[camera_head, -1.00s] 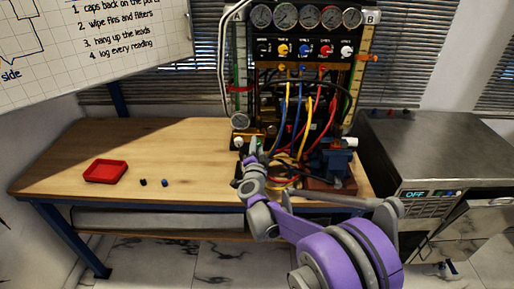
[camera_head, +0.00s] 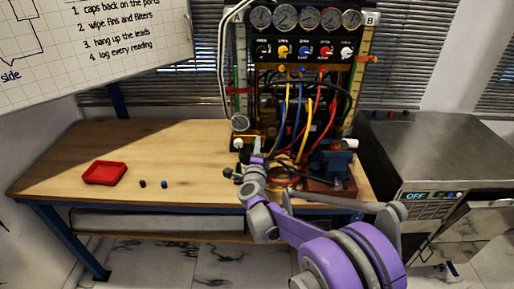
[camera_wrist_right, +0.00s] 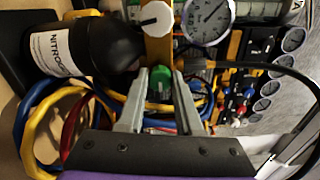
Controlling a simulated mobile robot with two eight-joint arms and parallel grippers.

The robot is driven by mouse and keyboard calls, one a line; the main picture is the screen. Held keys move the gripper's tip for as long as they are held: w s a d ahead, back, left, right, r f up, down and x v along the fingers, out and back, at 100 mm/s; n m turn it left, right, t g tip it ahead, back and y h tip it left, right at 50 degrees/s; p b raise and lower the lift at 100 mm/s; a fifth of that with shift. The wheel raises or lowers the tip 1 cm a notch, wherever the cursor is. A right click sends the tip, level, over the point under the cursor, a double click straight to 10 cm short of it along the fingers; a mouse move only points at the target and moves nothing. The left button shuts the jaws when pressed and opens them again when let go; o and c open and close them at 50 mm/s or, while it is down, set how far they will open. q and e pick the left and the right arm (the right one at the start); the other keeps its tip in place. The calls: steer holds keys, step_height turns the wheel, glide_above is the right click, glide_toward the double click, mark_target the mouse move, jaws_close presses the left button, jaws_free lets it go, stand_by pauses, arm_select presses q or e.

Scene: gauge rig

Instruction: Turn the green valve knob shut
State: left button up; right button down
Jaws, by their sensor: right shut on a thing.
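The green valve knob (camera_wrist_right: 160,84) shows in the right wrist view between the fingertips of my right gripper (camera_wrist_right: 161,94), at the base of a yellow post with a white knob (camera_wrist_right: 155,17) above it. The two grey fingers are shut on the green knob, one on each side. In the head view my right gripper (camera_head: 256,152) reaches to the lower left of the gauge rig (camera_head: 305,48). I cannot make out the green knob in that view. My left gripper is not in view.
A black bottle with a white label (camera_wrist_right: 75,50) stands close left of the fingers in the wrist view. Coloured hoses (camera_head: 300,120) hang around the rig. A red tray (camera_head: 105,172) and two small caps (camera_head: 153,184) lie on the otherwise clear left bench.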

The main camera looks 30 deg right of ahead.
stand_by(0.3)
steer(key=c, duration=0.6)
jaws_free()
steer(key=shift+o, duration=0.2)
steer(key=shift+s, duration=0.1)
steer(key=v, duration=1)
steer(key=shift+s+a+b, duration=0.2)
steer(key=shift+s+b, duration=0.05)
steer(key=shift+b, duration=0.05)
